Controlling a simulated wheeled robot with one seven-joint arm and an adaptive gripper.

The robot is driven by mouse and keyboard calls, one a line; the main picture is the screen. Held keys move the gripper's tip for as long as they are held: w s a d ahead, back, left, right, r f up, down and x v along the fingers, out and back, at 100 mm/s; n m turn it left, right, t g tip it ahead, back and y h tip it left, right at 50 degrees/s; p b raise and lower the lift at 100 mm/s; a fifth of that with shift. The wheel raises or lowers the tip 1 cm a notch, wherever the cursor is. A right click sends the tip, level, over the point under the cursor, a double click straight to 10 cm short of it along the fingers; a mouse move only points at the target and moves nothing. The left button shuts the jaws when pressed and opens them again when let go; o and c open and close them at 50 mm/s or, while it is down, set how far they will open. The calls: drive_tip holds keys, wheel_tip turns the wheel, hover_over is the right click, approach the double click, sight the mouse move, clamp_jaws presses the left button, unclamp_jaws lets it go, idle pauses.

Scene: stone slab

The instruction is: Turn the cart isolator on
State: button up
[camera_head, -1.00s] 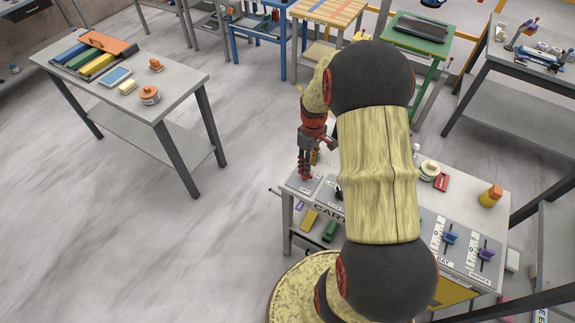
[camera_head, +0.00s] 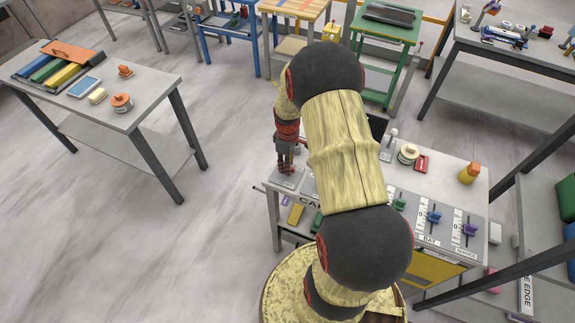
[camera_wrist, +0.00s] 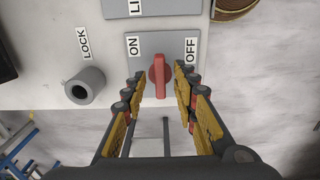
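A red rotary knob (camera_wrist: 159,75) with a bar-shaped handle sits on a grey plate (camera_wrist: 136,52) in the wrist view. The plate has an ON label (camera_wrist: 133,46) at left and an OFF label (camera_wrist: 191,49) at right. The handle points down the picture, between the two labels. My gripper (camera_wrist: 160,84) is open, with one finger on each side of the knob and a visible gap on both sides. In the head view my gripper (camera_head: 286,168) is low at the cart's (camera_head: 452,186) left corner; the knob is hard to make out there.
A grey cylinder (camera_wrist: 85,86) labelled LOCK stands left of the plate in the wrist view. Floor left of the cart is clear.

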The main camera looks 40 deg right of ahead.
drive_tip(key=shift+f, duration=0.3)
drive_tip(key=shift+c, duration=0.5)
clamp_jaws()
